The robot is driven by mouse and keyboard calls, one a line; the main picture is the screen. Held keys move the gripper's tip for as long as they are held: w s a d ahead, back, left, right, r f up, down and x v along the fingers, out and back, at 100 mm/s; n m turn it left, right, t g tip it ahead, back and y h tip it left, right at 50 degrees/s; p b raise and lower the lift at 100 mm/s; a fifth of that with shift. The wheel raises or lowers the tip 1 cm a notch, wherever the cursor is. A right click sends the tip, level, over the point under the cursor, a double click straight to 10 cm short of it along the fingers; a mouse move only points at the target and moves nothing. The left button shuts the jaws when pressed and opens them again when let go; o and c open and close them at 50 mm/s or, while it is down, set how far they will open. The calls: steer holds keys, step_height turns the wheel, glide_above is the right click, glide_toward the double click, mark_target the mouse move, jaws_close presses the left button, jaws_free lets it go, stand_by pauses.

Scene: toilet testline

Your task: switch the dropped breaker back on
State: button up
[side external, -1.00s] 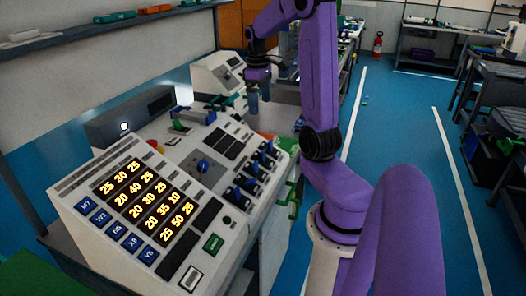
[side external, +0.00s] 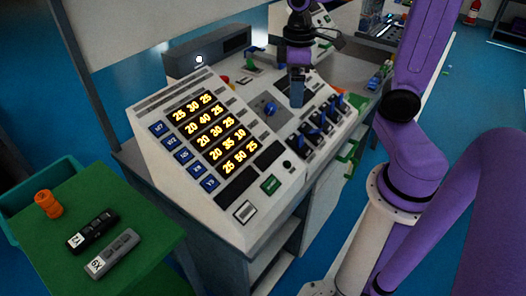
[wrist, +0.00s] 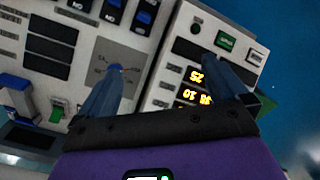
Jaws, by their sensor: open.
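The sloped white console (side external: 245,225) carries a bank of black breakers with blue levers (side external: 313,131) on its right part. In the wrist view some of these blue-levered breakers (wrist: 145,12) show at the top edge; which one is dropped I cannot tell. My gripper (side external: 297,101) is above the console, between the round blue knob (side external: 270,108) and the breakers in the side view. In the wrist view my gripper (wrist: 160,64) has its two blue fingers apart with nothing between them. The left finger partly covers the knob's panel.
Lit yellow number displays (side external: 212,130) and blue labelled buttons (side external: 183,155) fill the console's left part. A green table (side external: 120,210) at the lower left holds an orange part (side external: 48,204) and two small devices. A dark box (side external: 208,52) stands behind the console.

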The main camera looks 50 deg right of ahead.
steer(key=s+a+f+n, duration=0.1)
steer(key=s+a+n, duration=0.2)
steer(key=s, duration=0.4)
steer(key=s+a+f+n, duration=0.1)
steer(key=s+a+n, duration=0.1)
steer(key=s+a, duration=0.4)
steer(key=shift+s+a+f+n+y, duration=0.3)
steer(key=shift+s+f+n, duration=0.1)
steer(key=shift+s, duration=0.7)
steer(key=shift+w+r, duration=0.1)
